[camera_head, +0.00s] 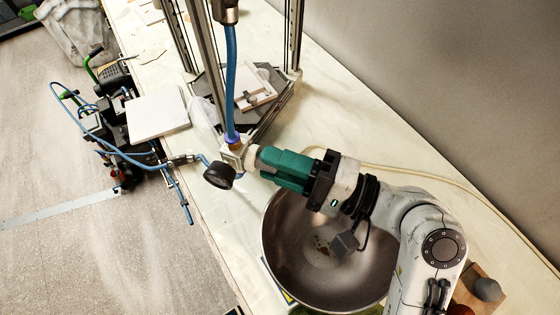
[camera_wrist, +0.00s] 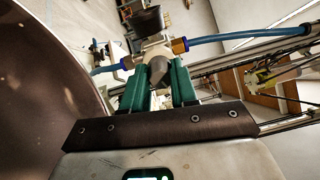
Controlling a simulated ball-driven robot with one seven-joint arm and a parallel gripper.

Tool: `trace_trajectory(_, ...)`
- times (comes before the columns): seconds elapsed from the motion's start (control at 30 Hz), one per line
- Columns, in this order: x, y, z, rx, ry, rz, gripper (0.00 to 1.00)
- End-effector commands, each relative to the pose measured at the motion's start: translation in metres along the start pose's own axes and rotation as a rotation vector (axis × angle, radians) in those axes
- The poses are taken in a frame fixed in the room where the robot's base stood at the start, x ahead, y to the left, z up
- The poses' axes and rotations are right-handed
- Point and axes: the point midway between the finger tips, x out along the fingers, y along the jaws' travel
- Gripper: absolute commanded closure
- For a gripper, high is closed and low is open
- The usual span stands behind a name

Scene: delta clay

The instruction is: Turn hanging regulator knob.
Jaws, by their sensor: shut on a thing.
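The regulator (camera_head: 233,157) hangs on a blue hose above the table in the head view, with a round black gauge (camera_head: 219,175) at its lower left. Its pale knob (camera_head: 252,157) faces right, toward my gripper (camera_head: 262,160). My green fingers are closed around the knob, and they hide part of it. In the wrist view the grey knob (camera_wrist: 158,68) sits between the two green fingertips of my gripper (camera_wrist: 159,75). The regulator body (camera_wrist: 152,48) and the dark gauge (camera_wrist: 145,22) show beyond it.
A large metal bowl (camera_head: 290,270) stands on the table below my gripper. Aluminium posts (camera_head: 205,75) of a frame rise behind the regulator. A white board (camera_head: 157,114) lies at the table's left edge, beside hoses and cables. A grey wall (camera_head: 440,90) bounds the right.

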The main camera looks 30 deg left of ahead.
Motion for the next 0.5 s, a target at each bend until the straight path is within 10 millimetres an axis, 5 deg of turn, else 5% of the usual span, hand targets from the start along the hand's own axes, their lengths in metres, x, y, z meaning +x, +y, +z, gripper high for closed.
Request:
trace_trajectory(0.3,0.0000,0.0008,0.0002,0.002,-0.001,0.001,0.47)
trace_trajectory(0.5,-0.0002,0.0005,0.0001,0.002,-0.001,0.001,0.47)
